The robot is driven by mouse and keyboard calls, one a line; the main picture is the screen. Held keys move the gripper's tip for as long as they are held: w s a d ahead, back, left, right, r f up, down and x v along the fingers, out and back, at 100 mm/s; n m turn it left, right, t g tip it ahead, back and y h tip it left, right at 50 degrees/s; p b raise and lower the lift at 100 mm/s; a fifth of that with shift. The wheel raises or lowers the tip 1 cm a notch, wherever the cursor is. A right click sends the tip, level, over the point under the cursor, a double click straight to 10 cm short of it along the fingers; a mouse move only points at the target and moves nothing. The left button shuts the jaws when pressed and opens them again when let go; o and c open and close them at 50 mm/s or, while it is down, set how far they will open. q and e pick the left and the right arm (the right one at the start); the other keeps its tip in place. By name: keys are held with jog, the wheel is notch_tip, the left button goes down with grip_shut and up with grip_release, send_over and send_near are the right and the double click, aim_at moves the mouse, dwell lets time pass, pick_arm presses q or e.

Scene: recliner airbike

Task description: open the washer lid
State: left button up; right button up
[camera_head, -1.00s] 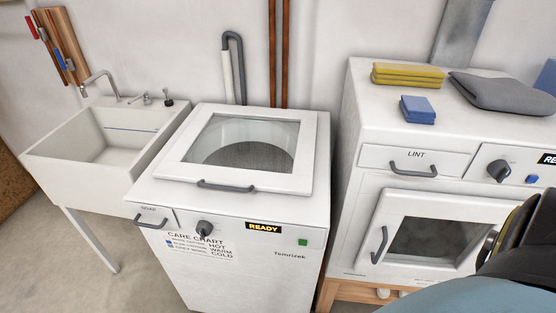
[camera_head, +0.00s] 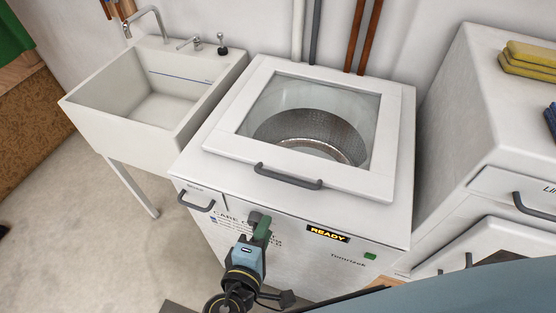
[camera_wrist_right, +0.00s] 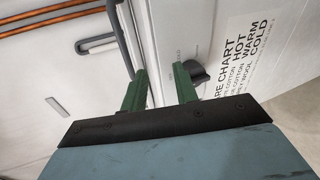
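The white top-loading washer (camera_head: 290,215) stands in the middle of the head view. Its lid (camera_head: 392,125) is shut and flat, with a glass window (camera_head: 310,105) showing the metal drum. A dark grey bar handle (camera_head: 288,177) runs along the lid's front edge; a grey bar in the right wrist view (camera_wrist_right: 97,42) looks like it. My right gripper (camera_head: 262,226) is in front of the washer's front panel, below the lid handle and close to the knob. Its green fingers (camera_wrist_right: 160,88) are apart with nothing between them in the wrist view. My left gripper is not in view.
The soap drawer handle (camera_head: 196,202) and knob (camera_wrist_right: 200,73) are close to my right gripper. A sink (camera_head: 85,118) stands left of the washer. A white dryer (camera_head: 470,130) with folded yellow cloths (camera_head: 530,62) stands right. Bare floor (camera_head: 95,235) lies at left.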

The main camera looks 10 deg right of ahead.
jog(key=m+h, duration=0.1)
send_near(284, 177)
jog(key=shift+t, duration=0.3)
jog(key=x, duration=0.6)
jog(key=f+x, duration=0.1)
jog(key=x, duration=0.3)
jog(key=shift+s, duration=0.1)
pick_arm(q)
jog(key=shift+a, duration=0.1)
pick_arm(e)
grip_shut()
